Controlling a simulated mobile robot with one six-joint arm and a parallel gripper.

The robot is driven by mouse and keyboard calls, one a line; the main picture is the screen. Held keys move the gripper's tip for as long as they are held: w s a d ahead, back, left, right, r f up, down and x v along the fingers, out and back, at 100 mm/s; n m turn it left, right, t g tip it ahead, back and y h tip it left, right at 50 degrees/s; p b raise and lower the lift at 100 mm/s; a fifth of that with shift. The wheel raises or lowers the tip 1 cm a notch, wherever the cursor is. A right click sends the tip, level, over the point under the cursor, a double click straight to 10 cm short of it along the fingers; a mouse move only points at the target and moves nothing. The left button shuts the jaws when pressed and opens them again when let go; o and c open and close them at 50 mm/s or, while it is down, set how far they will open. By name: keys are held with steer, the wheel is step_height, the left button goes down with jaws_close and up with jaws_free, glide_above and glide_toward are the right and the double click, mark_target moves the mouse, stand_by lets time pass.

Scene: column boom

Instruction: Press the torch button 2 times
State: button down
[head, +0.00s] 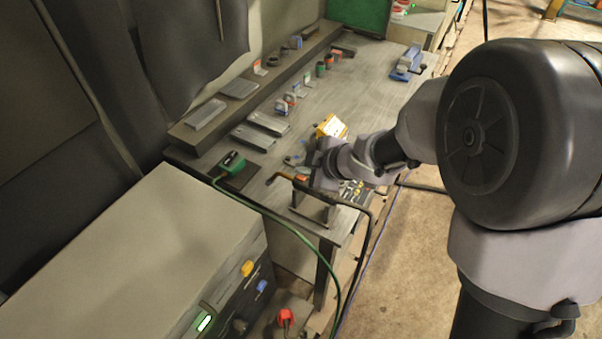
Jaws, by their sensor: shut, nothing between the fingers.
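What looks like the torch (283,178) lies near the front left end of the workbench, with a copper-coloured neck and a black hose running right and down. A small orange-red spot (301,178) on it may be its button; it is too small to be sure. My gripper (309,168) is low over the bench, just above and right of the torch, shut and empty. My wrist hides part of the bench behind it. I cannot tell whether the fingertips touch the torch.
The workbench (370,75) carries a yellow box (332,126), a green tool (231,161), grey trays (268,122) and a blue vise (407,62). A grey cabinet (130,240) stands in the left foreground. Green and black hoses hang over the bench's front edge.

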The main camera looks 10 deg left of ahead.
mark_target(304, 179)
step_height(304, 179, up, 5)
steer(key=p, duration=0.5)
steer(key=shift+p, duration=0.4)
stand_by(2.1)
